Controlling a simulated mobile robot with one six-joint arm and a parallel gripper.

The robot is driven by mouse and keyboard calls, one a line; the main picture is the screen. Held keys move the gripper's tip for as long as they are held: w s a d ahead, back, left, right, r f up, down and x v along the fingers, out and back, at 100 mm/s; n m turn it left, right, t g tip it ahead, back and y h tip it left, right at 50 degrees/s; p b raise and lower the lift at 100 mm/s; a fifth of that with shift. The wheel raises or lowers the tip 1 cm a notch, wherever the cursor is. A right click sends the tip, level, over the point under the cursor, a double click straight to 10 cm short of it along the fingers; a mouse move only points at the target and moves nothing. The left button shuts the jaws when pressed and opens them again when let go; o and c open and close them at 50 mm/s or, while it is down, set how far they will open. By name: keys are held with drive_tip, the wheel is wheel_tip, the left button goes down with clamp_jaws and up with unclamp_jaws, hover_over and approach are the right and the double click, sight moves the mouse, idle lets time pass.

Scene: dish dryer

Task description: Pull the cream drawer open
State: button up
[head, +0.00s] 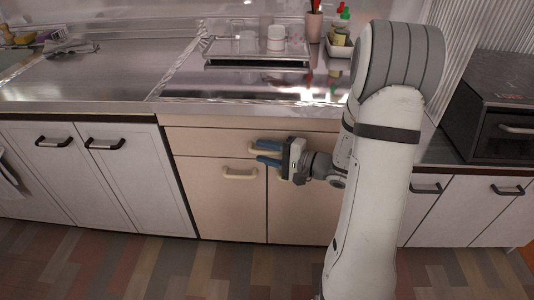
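The cream drawer (203,142) is a wide panel just under the counter, and it looks closed, flush with the cabinet front. Its cream handle (254,150) shows at the left of my fingers; the rest of it is hidden behind them. My gripper (266,154) reaches in from the right, with one blue finger above the other and a gap between them. The fingers are at the height of the handle and overlap it in the picture. I cannot tell whether they touch it.
Cream cupboard doors sit below the drawer; one has a handle (240,174) just under my fingers. The metal counter (110,78) lies above, with a dish rack (258,62) and bottles at the back. A dark oven (500,115) stands at the right. The floor in front is clear.

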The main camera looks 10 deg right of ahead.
drive_tip(key=shift+c, duration=0.2)
clamp_jaws()
idle(0.4)
